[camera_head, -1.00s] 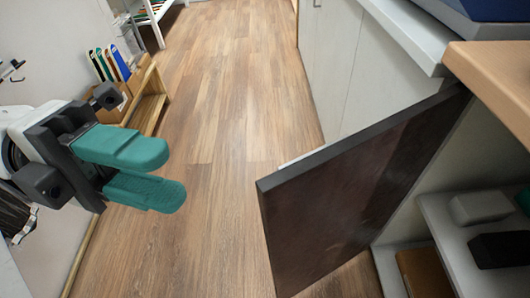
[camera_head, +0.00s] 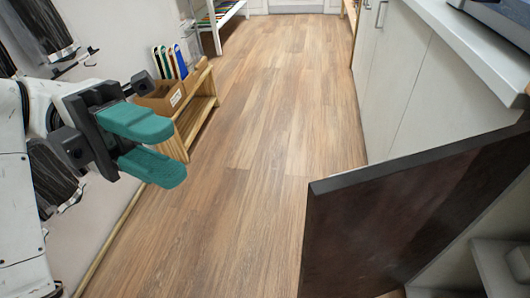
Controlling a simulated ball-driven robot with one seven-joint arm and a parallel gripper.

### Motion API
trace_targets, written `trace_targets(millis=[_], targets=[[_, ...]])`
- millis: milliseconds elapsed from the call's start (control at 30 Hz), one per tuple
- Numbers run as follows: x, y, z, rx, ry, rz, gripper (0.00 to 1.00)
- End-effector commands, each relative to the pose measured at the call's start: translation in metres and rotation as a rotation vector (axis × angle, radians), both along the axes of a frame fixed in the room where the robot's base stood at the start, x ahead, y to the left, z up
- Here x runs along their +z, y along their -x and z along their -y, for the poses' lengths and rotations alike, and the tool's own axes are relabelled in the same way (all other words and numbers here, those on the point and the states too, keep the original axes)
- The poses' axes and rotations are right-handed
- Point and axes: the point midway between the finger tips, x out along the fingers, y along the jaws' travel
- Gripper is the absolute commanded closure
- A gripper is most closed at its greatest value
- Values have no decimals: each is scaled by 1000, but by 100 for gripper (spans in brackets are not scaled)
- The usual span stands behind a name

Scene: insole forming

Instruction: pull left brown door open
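The brown door (camera_head: 400,215) stands swung open at the lower right, its dark top edge slanting up to the right. Part of a shelf inside the cabinet (camera_head: 497,262) shows behind it. My gripper (camera_head: 162,148) is at the left, with two teal fingers a small gap apart and nothing between them. It is well clear of the door, with open floor between them. The lower part of the door is cut off by the picture's edge.
White cabinets (camera_head: 400,75) with a pale countertop run along the right. A wooden rack (camera_head: 196,115) with a cardboard box (camera_head: 165,98) stands by the left wall. The wooden floor (camera_head: 265,130) in the middle is clear.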

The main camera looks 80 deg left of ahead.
Motion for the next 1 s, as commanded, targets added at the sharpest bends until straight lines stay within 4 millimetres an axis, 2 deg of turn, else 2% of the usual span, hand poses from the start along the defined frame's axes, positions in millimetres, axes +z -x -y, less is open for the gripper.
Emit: trace_targets(millis=[33, 300, 800, 1000], targets=[[-7, 3, -2, -3, -3, -4, 62], [-9, 11, -10, -6, -5, -8, 62], [-7, 10, -11, -6, -3, -11, 62], [-7, 10, -11, -6, -3, -11, 81]])
